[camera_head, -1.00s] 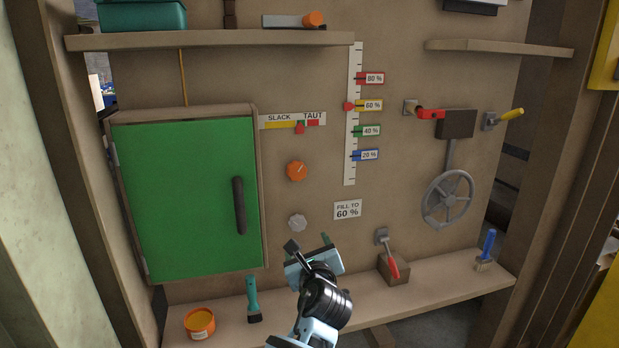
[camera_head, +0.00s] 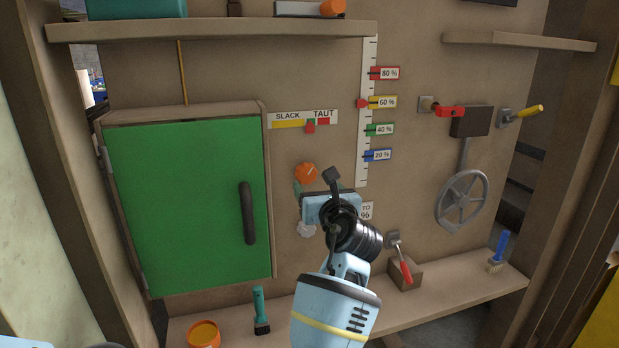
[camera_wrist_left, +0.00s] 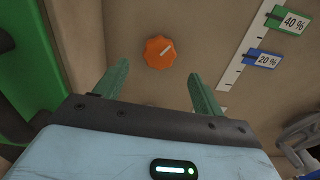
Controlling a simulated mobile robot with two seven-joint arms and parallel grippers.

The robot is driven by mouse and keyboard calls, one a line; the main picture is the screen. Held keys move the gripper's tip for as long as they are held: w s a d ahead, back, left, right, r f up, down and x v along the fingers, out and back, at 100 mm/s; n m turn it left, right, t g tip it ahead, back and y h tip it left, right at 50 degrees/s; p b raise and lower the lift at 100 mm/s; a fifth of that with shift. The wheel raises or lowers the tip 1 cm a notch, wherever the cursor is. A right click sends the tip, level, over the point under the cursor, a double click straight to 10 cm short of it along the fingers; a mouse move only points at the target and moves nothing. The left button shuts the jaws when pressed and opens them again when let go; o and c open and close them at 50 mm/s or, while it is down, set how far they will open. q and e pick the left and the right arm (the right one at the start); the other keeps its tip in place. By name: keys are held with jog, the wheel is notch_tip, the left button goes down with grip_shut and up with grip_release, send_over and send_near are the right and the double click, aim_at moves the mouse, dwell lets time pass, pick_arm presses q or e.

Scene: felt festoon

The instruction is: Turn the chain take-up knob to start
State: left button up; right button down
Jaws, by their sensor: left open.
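An orange round knob with a pale pointer line (camera_head: 306,173) sits on the brown panel below a SLACK–TAUT gauge (camera_head: 287,119). The gauge's red marker (camera_head: 310,127) stands between the yellow and red bands. In the left wrist view the orange knob (camera_wrist_left: 160,52) lies ahead, between the two green fingers and beyond their tips, its line tilted up to the right. My left gripper (camera_head: 326,189) is open and empty, just below and right of the knob in the head view. A grey knob (camera_head: 305,230) is partly hidden behind it. My right gripper is out of view.
A green cabinet door (camera_head: 185,200) with a dark handle (camera_head: 247,213) stands at the left. A level scale (camera_head: 367,110) is to the right, then a red-handled valve (camera_head: 449,111) and a handwheel (camera_head: 461,200). The lower shelf (camera_head: 455,285) carries brushes, an orange tub and a red lever.

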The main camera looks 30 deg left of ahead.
aim_at(308, 175)
pick_arm(q)
jog(key=x, duration=0.5)
jog(key=shift+w+a, duration=0.5)
jog(key=shift+a, duration=0.1)
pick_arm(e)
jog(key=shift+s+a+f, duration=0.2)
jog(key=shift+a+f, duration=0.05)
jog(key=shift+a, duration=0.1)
pick_arm(q)
jog(key=shift+c, duration=0.3)
